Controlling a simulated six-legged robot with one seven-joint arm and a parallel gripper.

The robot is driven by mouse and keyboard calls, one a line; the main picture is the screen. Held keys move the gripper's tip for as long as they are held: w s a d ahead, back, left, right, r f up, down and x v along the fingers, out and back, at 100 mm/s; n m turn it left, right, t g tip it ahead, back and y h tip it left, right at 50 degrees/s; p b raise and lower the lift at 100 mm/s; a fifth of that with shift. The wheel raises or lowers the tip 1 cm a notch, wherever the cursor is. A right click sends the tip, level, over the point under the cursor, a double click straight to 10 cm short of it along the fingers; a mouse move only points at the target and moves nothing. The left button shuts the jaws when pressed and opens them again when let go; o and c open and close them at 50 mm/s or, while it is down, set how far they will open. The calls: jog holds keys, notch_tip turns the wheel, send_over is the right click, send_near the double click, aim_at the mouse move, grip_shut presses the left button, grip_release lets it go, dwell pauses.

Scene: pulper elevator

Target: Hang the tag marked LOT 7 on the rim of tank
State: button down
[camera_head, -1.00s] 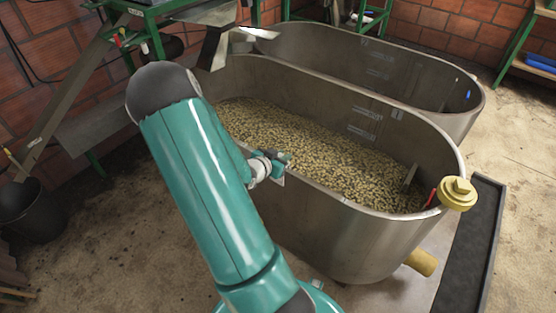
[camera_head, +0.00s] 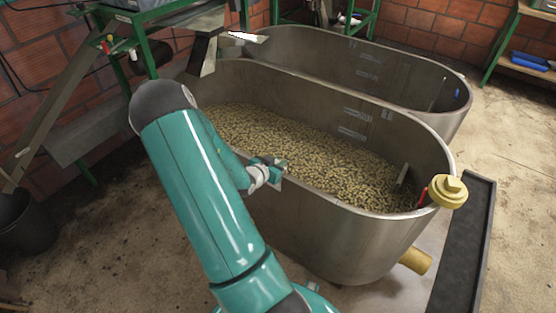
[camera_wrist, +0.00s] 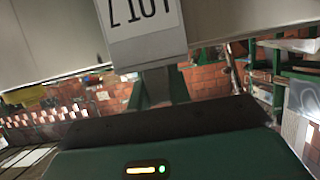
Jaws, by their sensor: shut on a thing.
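The front tank (camera_head: 330,225) is a long steel tub with rounded ends, filled with pale beans. My gripper (camera_head: 278,170) is at its near rim, left of the middle, in the head view. In the wrist view my gripper (camera_wrist: 158,88) is shut on the light grey tag (camera_wrist: 147,32), whose dark LOT 7 lettering appears upside down and is partly cut off by the top edge. The tank's pale wall (camera_wrist: 50,45) lies behind the tag. I cannot tell whether the tag touches the rim, and its hook is not clearly visible.
A second steel tank (camera_head: 415,75) stands behind the first. A yellow fitting (camera_head: 448,191) sits at the front tank's right rim, above a yellow outlet pipe (camera_head: 415,261). A black bucket (camera_head: 25,225) stands at the left.

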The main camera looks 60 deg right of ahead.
jog(key=shift+f, duration=0.1)
jog(key=c, duration=1.2)
grip_release()
jog(key=shift+a, duration=0.1)
jog(key=v, duration=1.3)
jog(key=shift+a, duration=0.3)
jog(key=shift+w, duration=0.15)
